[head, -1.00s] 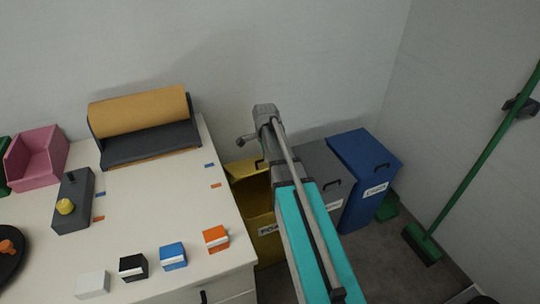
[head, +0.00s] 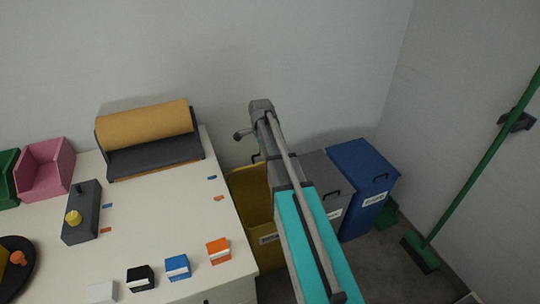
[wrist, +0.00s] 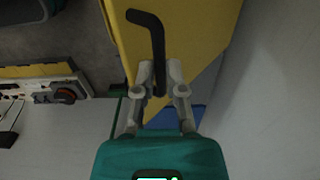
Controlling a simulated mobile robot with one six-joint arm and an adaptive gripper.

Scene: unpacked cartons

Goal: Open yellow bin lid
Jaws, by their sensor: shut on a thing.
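The yellow bin (head: 267,238) stands just right of the table, partly hidden behind my arm in the head view. Its opening shows. In the wrist view the yellow lid (wrist: 195,35) fills the upper middle, with a dark bent handle (wrist: 154,30) on it. My gripper (wrist: 160,78) is shut on the handle's lower end, between its two grey fingers.
A grey bin (head: 327,178) and a blue bin (head: 362,170) stand right of the yellow one, both lids down. The white table (head: 165,215) is close on the left. A green broom (head: 470,180) leans at the right wall. The wall is close behind.

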